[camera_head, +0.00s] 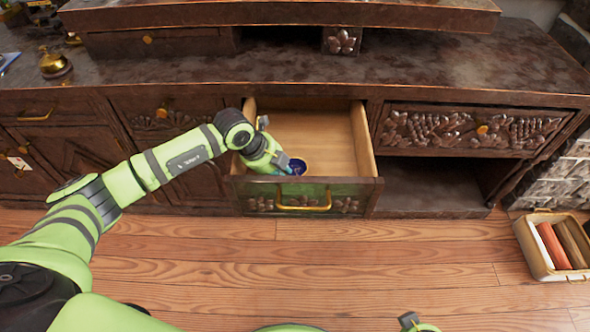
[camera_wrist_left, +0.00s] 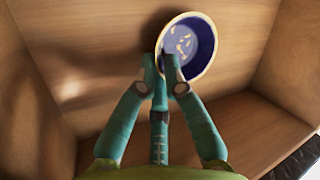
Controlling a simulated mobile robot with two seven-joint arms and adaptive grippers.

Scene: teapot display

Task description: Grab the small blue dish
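The small blue dish (camera_head: 298,167) is in the open wooden drawer (camera_head: 335,140), near its front left. In the left wrist view the dish (camera_wrist_left: 196,48) is round with a pale rim, a blue inside and light marks on its bottom. My left gripper (camera_head: 284,168) reaches down into the drawer beside the dish. In the left wrist view its teal fingers (camera_wrist_left: 163,65) are close together with the near-left rim of the dish between them, one finger inside and one outside. The fingertips are partly hidden behind the rim.
The drawer has a carved front with a gold handle (camera_head: 303,207). A dark cabinet top (camera_head: 440,70) overhangs above it. A gold bell (camera_head: 54,64) stands at the left. A basket (camera_head: 536,255) sits on the floor at the right. The floor in front is clear.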

